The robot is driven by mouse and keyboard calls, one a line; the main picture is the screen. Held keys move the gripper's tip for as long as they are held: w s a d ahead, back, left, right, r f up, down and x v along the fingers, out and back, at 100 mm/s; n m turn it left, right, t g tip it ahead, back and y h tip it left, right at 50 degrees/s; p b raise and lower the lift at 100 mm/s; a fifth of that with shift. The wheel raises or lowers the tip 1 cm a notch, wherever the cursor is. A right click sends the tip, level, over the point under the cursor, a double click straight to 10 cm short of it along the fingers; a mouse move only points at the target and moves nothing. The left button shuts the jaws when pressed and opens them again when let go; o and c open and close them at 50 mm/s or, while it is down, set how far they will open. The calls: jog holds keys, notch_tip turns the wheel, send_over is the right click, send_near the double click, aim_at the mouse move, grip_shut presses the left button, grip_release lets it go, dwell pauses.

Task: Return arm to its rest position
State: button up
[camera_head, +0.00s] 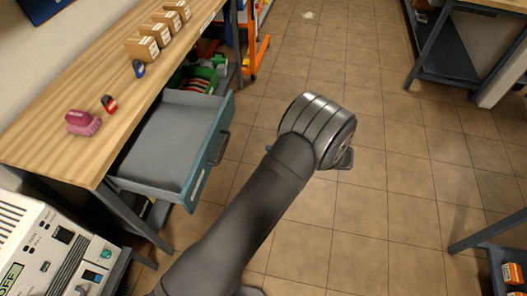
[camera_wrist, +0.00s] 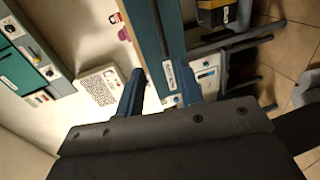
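My arm extends over the tiled floor in the head view, to the right of the open drawer. My gripper (camera_wrist: 158,80) shows in the wrist view as two dark blue fingers standing apart, with nothing visible held between them. In the head view the gripper is mostly hidden behind my round grey wrist joint; only a small dark part shows at its right.
The blue drawer (camera_head: 222,139) is open and looks empty. The wooden workbench (camera_head: 75,97) carries a pink object (camera_head: 82,122), small red and blue items and several cardboard boxes. A control unit (camera_head: 62,243) stands at lower left. Floor (camera_head: 385,170) to the right is clear.

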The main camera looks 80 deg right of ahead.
jog(key=shift+s, duration=0.2)
jog(key=shift+w, duration=0.1)
jog(key=x, duration=1.7)
jog(key=shift+w, duration=0.25)
jog(key=shift+s, duration=0.1)
jog(key=v, duration=1.7)
jog(key=shift+s, duration=0.2)
jog(key=shift+w, duration=0.1)
